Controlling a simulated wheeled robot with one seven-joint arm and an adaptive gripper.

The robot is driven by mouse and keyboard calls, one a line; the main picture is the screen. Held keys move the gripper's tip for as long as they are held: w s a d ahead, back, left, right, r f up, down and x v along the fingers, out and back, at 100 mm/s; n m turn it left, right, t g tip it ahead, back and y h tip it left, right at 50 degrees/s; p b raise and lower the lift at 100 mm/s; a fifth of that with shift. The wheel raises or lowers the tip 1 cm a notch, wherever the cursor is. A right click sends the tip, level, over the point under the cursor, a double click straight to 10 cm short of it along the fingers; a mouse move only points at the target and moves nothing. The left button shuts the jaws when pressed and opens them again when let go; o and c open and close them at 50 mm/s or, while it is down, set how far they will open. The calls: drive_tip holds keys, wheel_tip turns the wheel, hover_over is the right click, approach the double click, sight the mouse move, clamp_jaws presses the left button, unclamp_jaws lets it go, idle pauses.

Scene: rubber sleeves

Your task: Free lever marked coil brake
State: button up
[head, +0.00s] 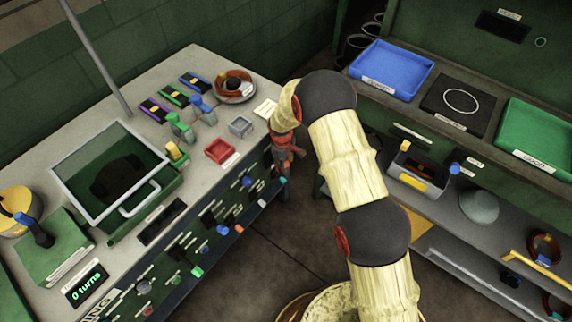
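No label that reads "coil brake" is legible at this size, so I cannot tell which lever it is. A dark lever with a blue tip (38,232) stands tilted on the green box (52,250) at the left, behind a display (86,285) reading "0 turns". A yellow-topped handle (175,152) is at the right edge of the glass-lidded case (110,175). Green and blue clamp-like pieces (190,117) stand farther back. My gripper (285,160) hangs beside the bench's right end, partly hidden by my arm; its fingers are too small to read.
The left bench front (215,225) carries many small coloured knobs. A red tray (219,150) and grey box (240,126) sit near its edge. Blue (391,68) and green (535,135) trays lie on the right bench. Open floor (280,255) lies between the benches.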

drive_tip(key=shift+c, duration=1.2)
clamp_jaws()
